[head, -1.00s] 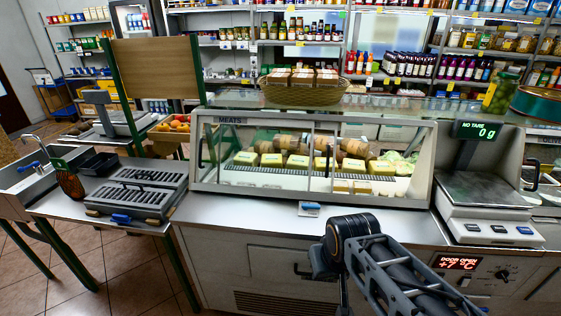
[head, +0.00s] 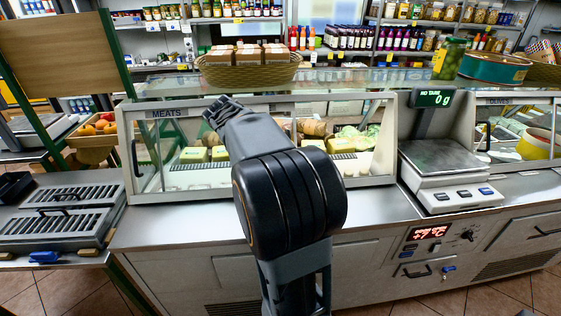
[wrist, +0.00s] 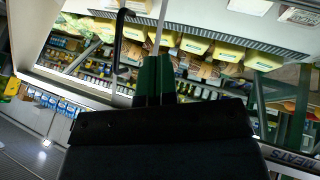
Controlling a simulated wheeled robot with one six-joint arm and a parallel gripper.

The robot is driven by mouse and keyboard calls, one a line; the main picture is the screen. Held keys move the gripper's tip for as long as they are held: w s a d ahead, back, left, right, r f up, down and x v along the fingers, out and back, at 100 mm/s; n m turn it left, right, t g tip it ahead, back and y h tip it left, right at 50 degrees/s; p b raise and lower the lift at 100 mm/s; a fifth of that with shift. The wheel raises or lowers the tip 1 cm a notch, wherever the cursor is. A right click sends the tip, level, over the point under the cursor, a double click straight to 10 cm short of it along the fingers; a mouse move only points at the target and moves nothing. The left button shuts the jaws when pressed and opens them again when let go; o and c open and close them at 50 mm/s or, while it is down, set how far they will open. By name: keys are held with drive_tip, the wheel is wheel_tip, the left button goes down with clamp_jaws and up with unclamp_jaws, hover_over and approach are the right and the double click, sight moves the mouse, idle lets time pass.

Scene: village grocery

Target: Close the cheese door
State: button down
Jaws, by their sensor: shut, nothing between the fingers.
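The glass-fronted display case (head: 392,150) stands on the counter, with yellow cheese packs (head: 194,155) inside. They also show in the wrist view (wrist: 194,45). Its sliding glass panels overlap, and I cannot tell exactly how wide the opening is. A black upright handle (head: 135,158) is at the left end of the case. In the wrist view a dark bar handle (wrist: 120,45) stands just left of my fingers, apart from them. My gripper (head: 212,108) is in front of the upper left part of the case. Its green fingers (wrist: 153,75) are shut and empty.
A red display (head: 428,232) on the counter front reads door open, +7 °C. A scale (head: 450,172) stands right of the case. A wicker basket (head: 250,72) and a pickle jar (head: 449,58) stand on the glass top. A slotted metal unit (head: 55,215) is at the left.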

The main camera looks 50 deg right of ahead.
drive_tip(key=d+f+p, duration=0.1)
drive_tip(key=d+f, duration=0.7)
drive_tip(key=d, duration=0.3)
drive_tip(key=shift+s+d+f+m+h, duration=0.2)
drive_tip(key=shift+s+d+m+h, duration=0.1)
drive_tip(key=shift+s+d, duration=0.1)
